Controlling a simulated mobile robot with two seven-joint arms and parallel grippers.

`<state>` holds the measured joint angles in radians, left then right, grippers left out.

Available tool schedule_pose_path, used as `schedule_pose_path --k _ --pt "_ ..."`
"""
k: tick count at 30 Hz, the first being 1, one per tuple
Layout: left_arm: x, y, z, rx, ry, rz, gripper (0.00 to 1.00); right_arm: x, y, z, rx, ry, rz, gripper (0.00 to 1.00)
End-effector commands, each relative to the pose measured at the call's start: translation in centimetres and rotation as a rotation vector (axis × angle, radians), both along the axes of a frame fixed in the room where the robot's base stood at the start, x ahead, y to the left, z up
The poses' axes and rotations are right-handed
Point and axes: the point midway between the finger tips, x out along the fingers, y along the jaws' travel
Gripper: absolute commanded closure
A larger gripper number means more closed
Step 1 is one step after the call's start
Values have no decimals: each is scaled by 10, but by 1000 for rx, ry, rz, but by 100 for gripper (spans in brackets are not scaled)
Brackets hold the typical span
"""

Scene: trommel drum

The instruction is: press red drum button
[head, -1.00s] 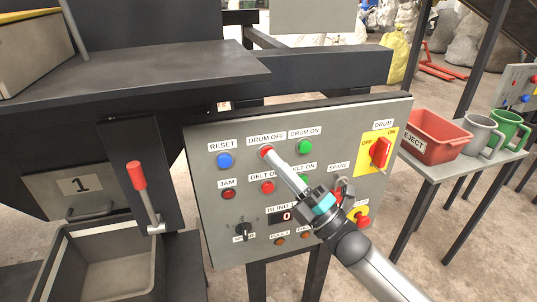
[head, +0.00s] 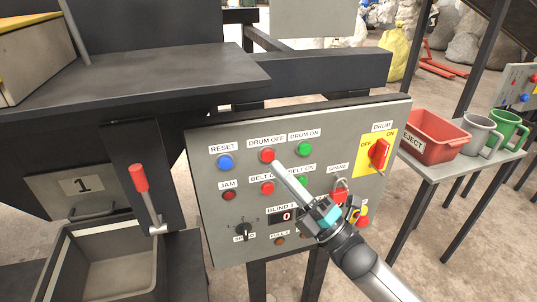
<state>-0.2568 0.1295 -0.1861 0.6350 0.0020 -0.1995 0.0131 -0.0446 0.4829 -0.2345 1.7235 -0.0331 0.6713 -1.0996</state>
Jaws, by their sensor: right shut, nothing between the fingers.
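The red drum button (head: 267,155) sits under the "DRUM OFF" label on the grey control panel (head: 215,205), and its whole cap shows. My right gripper (head: 276,167) comes in from the lower right. Its fingers are shut with nothing between them, and the tips are just below and right of the red button, seemingly a little apart from it. My left gripper is not in view.
Close by are the blue RESET button (head: 225,162), the green DRUM ON button (head: 305,149) and a red BELT OFF button (head: 267,188). A red rotary switch (head: 379,154) is at the right. A red lever (head: 138,178) stands left of the panel.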

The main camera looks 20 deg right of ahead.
Motion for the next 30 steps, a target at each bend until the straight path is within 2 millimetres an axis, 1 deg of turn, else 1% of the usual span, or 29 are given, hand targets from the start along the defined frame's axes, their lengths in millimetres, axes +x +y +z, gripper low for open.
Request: schedule_pose_path --k 1,3,9,12,25,30 --pt "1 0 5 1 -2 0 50 -6 0 2 1 3 -1 100" --pt "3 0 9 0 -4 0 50 -13 -1 2 0 3 -1 100" --pt "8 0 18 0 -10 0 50 -32 -1 1 0 3 -1 100" --pt "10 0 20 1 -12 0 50 -39 -1 2 0 1 -1 100" --pt "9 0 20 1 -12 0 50 -41 -1 0 0 1 -1 100" --pt "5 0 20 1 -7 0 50 -41 -1 0 0 1 -1 100"
